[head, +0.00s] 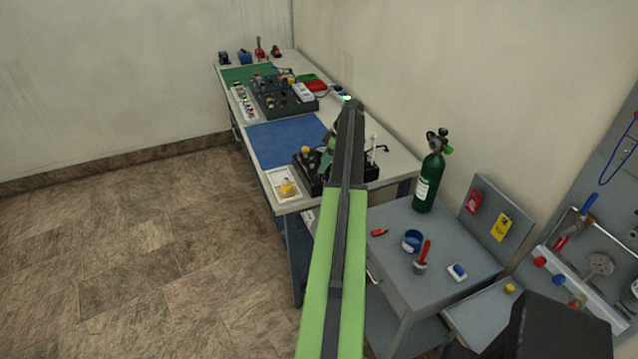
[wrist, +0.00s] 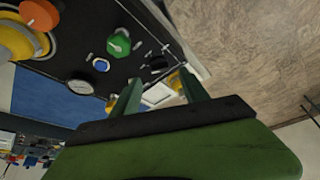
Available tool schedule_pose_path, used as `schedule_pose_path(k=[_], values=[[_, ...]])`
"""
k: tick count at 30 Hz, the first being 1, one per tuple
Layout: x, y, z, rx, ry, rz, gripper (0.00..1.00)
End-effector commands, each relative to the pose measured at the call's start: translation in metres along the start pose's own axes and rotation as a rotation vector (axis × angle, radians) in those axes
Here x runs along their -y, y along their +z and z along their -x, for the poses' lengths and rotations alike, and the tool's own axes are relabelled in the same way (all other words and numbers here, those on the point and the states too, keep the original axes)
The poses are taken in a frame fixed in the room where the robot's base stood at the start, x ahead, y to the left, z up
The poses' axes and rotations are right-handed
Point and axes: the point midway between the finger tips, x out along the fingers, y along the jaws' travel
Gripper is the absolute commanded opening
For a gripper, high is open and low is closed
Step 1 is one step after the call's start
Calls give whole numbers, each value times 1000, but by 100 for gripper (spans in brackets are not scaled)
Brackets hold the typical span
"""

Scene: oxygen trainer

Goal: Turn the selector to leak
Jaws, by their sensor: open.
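The dark trainer panel (head: 309,185) stands on the near end of the long bench, partly hidden behind my arm. In the wrist view the panel (wrist: 115,72) shows a green knob (wrist: 118,43), an orange knob (wrist: 32,13), a round gauge (wrist: 80,87) and a small black knob (wrist: 157,63) with pale marks near it. The black knob may be the selector; its labels and setting are too small to read. My gripper (wrist: 158,79) is open, its two green fingers apart over the panel's edge near the black knob. I see nothing held, and contact cannot be told.
A blue mat (head: 285,142) lies behind the panel, with another device (head: 283,97) farther back. A green cylinder (head: 428,182) and small tools stand on the grey cart (head: 395,255). The floor at left is clear.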

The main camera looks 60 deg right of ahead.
Motion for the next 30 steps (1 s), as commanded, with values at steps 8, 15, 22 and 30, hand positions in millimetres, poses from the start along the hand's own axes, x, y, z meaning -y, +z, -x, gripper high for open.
schedule_pose_path(k=[8, 15, 22, 30], values=[[0, 2, -48, 0, 1, 0, 53], [0, 0, -46, 0, 1, -1, 53], [0, 1, -46, 0, 1, -1, 25], [0, 1, -46, 0, 1, -1, 0]])
